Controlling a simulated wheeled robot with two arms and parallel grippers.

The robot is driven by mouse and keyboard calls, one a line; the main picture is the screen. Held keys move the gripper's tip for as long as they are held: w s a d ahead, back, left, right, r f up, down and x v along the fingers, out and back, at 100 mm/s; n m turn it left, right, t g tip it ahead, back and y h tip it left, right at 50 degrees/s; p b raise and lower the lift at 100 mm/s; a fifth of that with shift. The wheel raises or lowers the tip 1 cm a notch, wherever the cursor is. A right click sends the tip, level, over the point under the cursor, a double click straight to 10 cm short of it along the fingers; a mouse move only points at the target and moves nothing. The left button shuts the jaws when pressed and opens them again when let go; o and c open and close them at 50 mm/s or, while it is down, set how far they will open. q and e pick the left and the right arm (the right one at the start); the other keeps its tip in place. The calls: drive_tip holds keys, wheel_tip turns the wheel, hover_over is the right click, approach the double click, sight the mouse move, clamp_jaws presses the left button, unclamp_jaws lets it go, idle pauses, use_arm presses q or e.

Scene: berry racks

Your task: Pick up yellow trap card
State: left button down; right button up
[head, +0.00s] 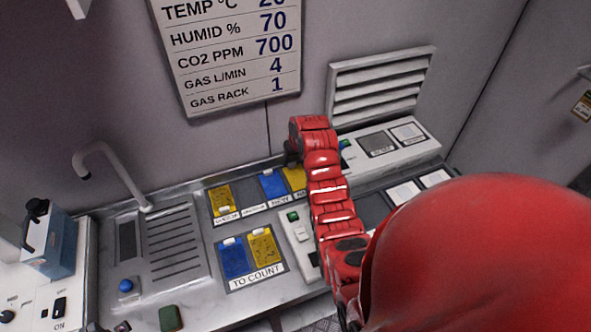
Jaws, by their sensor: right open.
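A yellow trap card (222,201) lies in the left slot of the labelled back row on the counter. Another yellow card (263,247), with dark specks, lies on the right of the TO COUNT tray (256,281). A third yellow card (295,178) is in the back row, partly hidden by my red right arm. My right gripper (291,153) is at the far end of that arm, beyond the back-row cards near the wall. It is open; its fingers are mostly hidden, and I see no card in it. My left gripper is out of view.
A blue card (273,186) is in the back row and another blue card (233,260) is in the TO COUNT tray. A sink tap (120,175) stands left, beside a blue box (55,245). A panel with buttons (300,235) lies beside my arm.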

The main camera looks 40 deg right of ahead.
sight(292, 164)
drive_tip(key=shift+w+d+f+p, duration=0.15)
drive_tip(key=shift+w+f+p, duration=0.05)
drive_tip(key=shift+f+p, duration=0.35)
drive_tip(key=shift+p+x, duration=0.65)
drive_tip(key=shift+x, duration=1.1)
clamp_jaws()
